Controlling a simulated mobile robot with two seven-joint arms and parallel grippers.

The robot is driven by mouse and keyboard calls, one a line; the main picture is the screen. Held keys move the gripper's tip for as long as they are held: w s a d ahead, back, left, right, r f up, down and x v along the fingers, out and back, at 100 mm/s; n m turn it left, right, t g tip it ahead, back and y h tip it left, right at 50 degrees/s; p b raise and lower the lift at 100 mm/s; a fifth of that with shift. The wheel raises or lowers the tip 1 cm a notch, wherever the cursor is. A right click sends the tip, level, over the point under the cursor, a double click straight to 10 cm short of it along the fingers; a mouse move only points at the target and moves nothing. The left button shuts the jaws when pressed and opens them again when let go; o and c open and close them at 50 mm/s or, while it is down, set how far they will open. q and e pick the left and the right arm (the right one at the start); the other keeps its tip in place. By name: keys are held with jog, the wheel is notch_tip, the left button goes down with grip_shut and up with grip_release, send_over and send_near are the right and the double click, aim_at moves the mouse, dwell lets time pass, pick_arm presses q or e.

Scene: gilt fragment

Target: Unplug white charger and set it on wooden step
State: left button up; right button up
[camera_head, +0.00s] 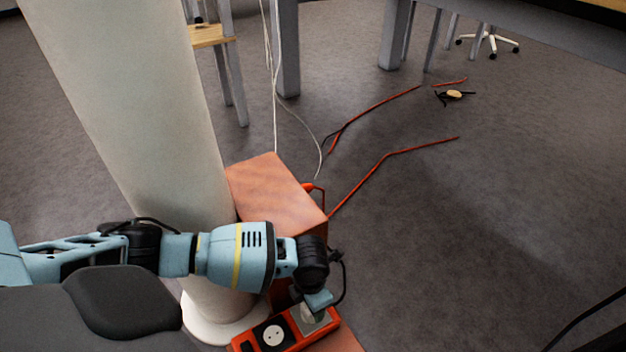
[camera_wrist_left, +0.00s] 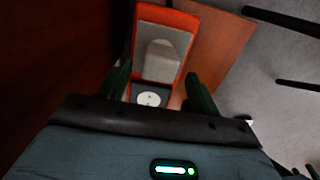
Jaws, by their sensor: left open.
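The white charger (camera_wrist_left: 162,58) sits on the orange power strip (camera_wrist_left: 181,19) in the left wrist view and looks plugged in. In the head view it shows as a pale block (camera_head: 307,318) at the right end of the strip (camera_head: 292,330), partly hidden by my gripper. My left gripper (camera_head: 319,299) is open just above that end; its dark fingers (camera_wrist_left: 158,78) stand apart to either side of the charger's near end, not closed on it. The wooden step has a reddish upper block (camera_head: 270,180) and a lower board (camera_head: 345,342) at the strip. My right gripper is out of view.
A thick pale column (camera_head: 140,90) stands left of the step, with its round foot beside the strip. A free socket (camera_wrist_left: 148,98) lies nearer than the charger. Red cables (camera_head: 385,158) run over the grey floor. The upper block's top is clear.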

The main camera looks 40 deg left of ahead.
pick_arm(q)
jog(key=shift+f+b, duration=1.35)
jog(key=shift+f, duration=1.05)
jog(key=shift+p, duration=0.3)
